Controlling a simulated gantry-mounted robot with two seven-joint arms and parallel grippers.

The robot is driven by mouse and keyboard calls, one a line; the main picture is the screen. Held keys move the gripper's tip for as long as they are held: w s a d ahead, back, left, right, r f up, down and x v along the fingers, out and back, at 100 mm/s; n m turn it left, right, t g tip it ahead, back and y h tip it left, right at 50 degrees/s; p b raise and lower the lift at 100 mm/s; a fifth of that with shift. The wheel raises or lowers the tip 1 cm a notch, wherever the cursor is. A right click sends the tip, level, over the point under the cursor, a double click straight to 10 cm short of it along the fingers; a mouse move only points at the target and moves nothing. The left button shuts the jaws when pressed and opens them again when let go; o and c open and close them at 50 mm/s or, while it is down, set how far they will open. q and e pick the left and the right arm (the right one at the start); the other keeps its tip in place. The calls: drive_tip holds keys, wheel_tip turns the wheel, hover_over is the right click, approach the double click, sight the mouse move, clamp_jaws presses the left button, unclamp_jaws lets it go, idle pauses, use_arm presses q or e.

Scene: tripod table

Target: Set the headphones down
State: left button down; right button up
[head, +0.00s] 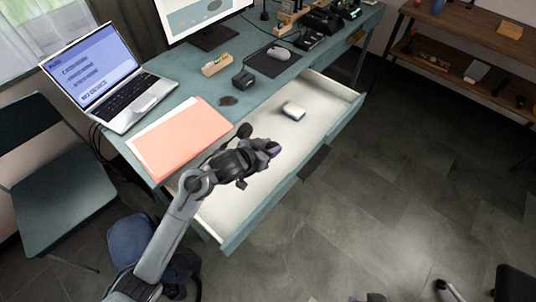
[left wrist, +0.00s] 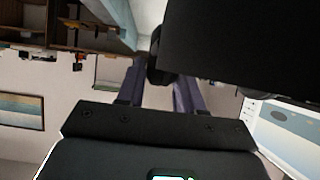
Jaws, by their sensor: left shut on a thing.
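My left gripper (head: 272,150) reaches in from the lower left and is above the open drawer, near the desk's front edge. It is shut on the headphones (head: 244,130); a dark round ear cup shows just beyond the gripper, and the rest is mostly hidden by the gripper and wrist. In the left wrist view, the gripper's two fingers (left wrist: 160,88) point up the picture, and a large black part of the headphones (left wrist: 245,45) fills the upper right. I cannot tell whether the headphones touch anything below. My right gripper is not in view.
The desk (head: 190,85) holds an open laptop (head: 112,92), a coral folder (head: 180,140), a small black box (head: 243,79) and a mouse (head: 279,53) on a dark pad. The drawer (head: 232,243) holds a small white-and-blue item (head: 293,111); much of its floor is bare.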

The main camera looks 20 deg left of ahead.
use_arm(q)
drive_tip(key=f, duration=0.1)
drive_tip(key=f+b, duration=0.1)
drive_tip(key=f, duration=0.1)
drive_tip(key=shift+s+d+f, duration=0.15)
drive_tip(key=shift+d+f, duration=0.1)
drive_tip(key=shift+f, duration=0.1)
drive_tip(key=shift+a+f+b, duration=0.1)
drive_tip(key=shift+f+b, duration=0.3)
drive_tip(key=shift+f, duration=0.1)
wheel_tip(320, 180, down, 4)
drive_tip(key=shift+f+b, duration=0.1)
drive_tip(key=shift+b, duration=0.9)
drive_tip(key=c, duration=0.7)
unclamp_jaws()
drive_tip(key=shift+c, duration=0.2)
